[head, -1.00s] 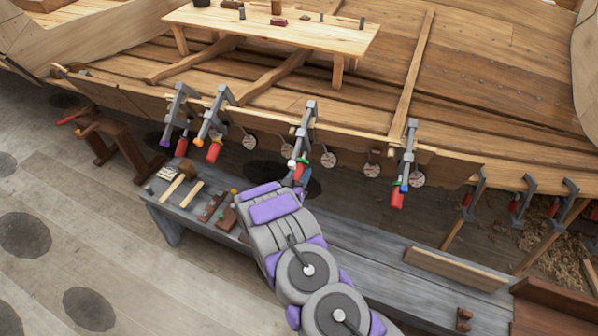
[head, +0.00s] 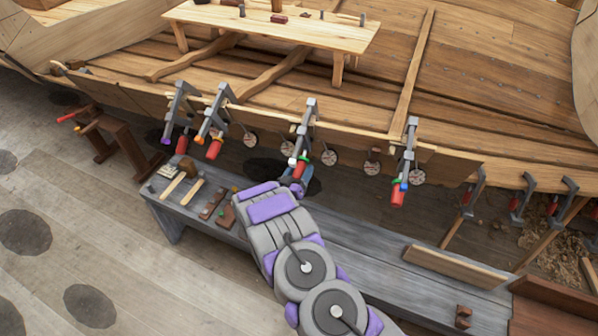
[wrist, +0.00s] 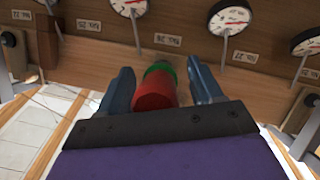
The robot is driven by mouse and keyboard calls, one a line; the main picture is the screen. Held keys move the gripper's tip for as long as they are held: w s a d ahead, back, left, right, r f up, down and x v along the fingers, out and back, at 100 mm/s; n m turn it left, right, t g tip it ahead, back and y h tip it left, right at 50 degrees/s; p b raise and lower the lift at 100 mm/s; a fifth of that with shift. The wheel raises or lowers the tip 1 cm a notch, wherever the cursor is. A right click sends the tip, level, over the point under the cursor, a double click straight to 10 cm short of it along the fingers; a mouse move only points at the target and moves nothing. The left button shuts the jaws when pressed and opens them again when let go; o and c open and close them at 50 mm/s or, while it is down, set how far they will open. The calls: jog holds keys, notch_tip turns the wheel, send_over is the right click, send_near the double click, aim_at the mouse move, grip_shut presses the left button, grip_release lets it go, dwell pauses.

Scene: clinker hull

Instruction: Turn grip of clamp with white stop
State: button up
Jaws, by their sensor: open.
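The clamp with the white stop (head: 304,138) hangs on the plank edge at the middle of the head view. Its white stop (head: 291,163) is low on the left, with a green collar and a red grip below. In the wrist view the red grip (wrist: 154,92) and green collar (wrist: 159,69) lie between the fingers of my gripper (wrist: 158,72). The gripper is open, with a gap on each side of the grip; the right gap looks wider. In the head view my gripper (head: 294,183) is just below the clamp, partly hidden by my arm.
Other clamps stand along the plank, with purple (head: 174,115), orange (head: 211,120) and blue (head: 407,160) stops. Round dials (head: 330,157) hang between them. A grey bench (head: 350,245) with a mallet (head: 178,182) and blocks lies below my arm.

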jog(key=shift+s, duration=0.1)
jog(key=p+v, duration=0.1)
jog(key=v, duration=1.6)
jog(key=shift+s, duration=0.1)
dwell(0.8)
